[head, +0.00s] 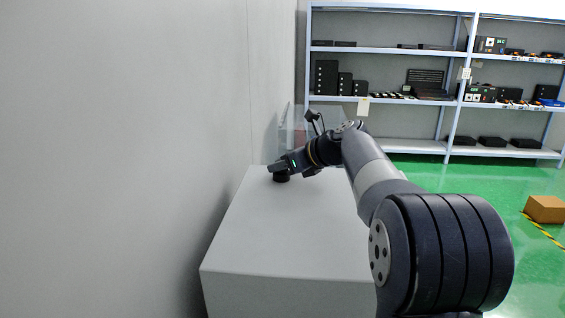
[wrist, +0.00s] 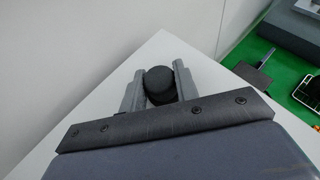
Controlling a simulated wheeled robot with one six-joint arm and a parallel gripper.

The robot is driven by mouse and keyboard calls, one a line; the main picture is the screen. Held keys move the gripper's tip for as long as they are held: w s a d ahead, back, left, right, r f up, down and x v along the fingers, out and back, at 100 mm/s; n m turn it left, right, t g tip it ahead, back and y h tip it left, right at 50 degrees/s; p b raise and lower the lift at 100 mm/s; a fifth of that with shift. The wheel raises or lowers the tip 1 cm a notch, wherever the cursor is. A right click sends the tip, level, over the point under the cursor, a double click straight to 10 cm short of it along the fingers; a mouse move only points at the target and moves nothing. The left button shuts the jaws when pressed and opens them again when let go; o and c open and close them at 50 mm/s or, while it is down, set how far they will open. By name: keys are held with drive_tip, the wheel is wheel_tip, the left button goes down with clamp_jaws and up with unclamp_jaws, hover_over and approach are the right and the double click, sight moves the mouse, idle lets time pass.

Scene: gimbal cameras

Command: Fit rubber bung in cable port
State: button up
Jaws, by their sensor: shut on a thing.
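The black rubber bung (wrist: 159,79) sits between the two grey fingers of my gripper (wrist: 159,71) in the wrist view, and the gripper is shut on it. In the head view my gripper (head: 275,167) is low over the far left part of the white table, with the dark bung (head: 281,177) under it. I cannot tell whether the bung touches the tabletop. I cannot make out the cable port in either view; the gripper and bung may hide it.
The white table (head: 285,235) stands against a plain grey wall (head: 130,150) on the left. Its visible top is otherwise clear. A shelf rack (head: 385,51) with dark boxes stands at the back. A cardboard box (head: 545,209) lies on the green floor at the right.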

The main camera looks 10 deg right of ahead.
drive_tip(key=o, duration=1)
drive_tip(key=b+v, duration=0.1)
drive_tip(key=v, duration=0.9)
drive_tip(key=shift+s+d+r+b, duration=0.2)
drive_tip(key=shift+s+d+b, duration=0.05)
drive_tip(key=shift+b, duration=0.1)
drive_tip(key=p+x, duration=0.1)
drive_tip(key=x, duration=1)
drive_tip(key=shift+a+p, duration=0.1)
drive_tip(key=shift+p, duration=0.3)
drive_tip(key=shift+s+r, duration=0.1)
drive_tip(key=shift+r, duration=0.2)
